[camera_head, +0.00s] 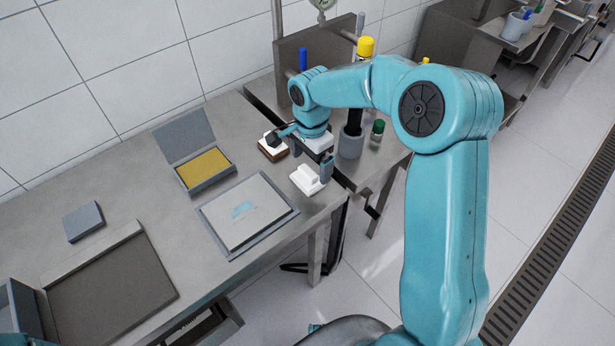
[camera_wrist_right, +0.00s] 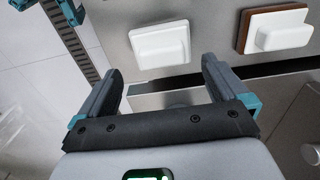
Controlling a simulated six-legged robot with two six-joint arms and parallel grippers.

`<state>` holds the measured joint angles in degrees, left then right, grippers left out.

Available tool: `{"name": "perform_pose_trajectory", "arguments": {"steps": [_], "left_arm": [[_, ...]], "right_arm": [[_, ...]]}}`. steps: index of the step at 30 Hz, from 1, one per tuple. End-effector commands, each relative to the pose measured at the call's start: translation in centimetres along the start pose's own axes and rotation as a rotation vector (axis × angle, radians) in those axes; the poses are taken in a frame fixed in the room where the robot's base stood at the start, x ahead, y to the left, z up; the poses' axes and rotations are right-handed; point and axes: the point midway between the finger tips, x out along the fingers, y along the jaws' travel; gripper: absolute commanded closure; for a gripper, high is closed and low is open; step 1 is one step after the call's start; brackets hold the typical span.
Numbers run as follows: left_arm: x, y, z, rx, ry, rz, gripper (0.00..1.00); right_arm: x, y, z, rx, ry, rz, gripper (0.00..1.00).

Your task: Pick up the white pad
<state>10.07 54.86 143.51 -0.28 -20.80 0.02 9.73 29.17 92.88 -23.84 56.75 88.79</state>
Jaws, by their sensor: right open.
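The white pad (camera_head: 308,180), a white block with a raised grip, lies on the steel table near its front edge. It also shows in the right wrist view (camera_wrist_right: 160,46), beyond the fingertips and roughly centred between them. A second white-topped pad with a brown base (camera_head: 273,148) lies behind and left of it; it shows at the upper right of the right wrist view (camera_wrist_right: 274,30). My right gripper (camera_head: 300,154) is open and empty above the two pads, with one finger near each. My left gripper is not in view.
A grey plate with a light sheet (camera_head: 249,213) lies left of the white pad. An open box with a yellow insert (camera_head: 204,168) stands behind it. A grey cup (camera_head: 351,144) and a green-capped bottle (camera_head: 377,130) stand to the right. Bare tabletop lies between the trays.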

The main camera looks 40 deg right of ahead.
Motion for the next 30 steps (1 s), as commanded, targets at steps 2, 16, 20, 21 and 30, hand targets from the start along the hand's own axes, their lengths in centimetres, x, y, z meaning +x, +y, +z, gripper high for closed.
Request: {"name": "perform_pose_trajectory", "arguments": {"steps": [2, 16, 20, 21, 30], "left_arm": [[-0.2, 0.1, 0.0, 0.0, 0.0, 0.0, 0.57], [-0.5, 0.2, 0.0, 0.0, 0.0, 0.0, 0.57], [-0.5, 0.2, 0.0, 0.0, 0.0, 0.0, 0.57], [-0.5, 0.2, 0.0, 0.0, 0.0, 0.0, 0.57], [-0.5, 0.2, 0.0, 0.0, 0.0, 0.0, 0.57]], "right_arm": [[1.1, -0.1, 0.1, -0.001, -0.002, 0.005, 0.0], [4.9, -0.5, 0.1, 0.0, 0.0, 0.001, 0.0], [4.9, -0.5, 0.1, 0.0, 0.0, 0.001, 0.29], [4.9, -0.5, 0.1, 0.0, 0.0, 0.001, 0.42], [4.8, -0.5, 0.1, 0.0, 0.0, 0.001, 0.46]]}}
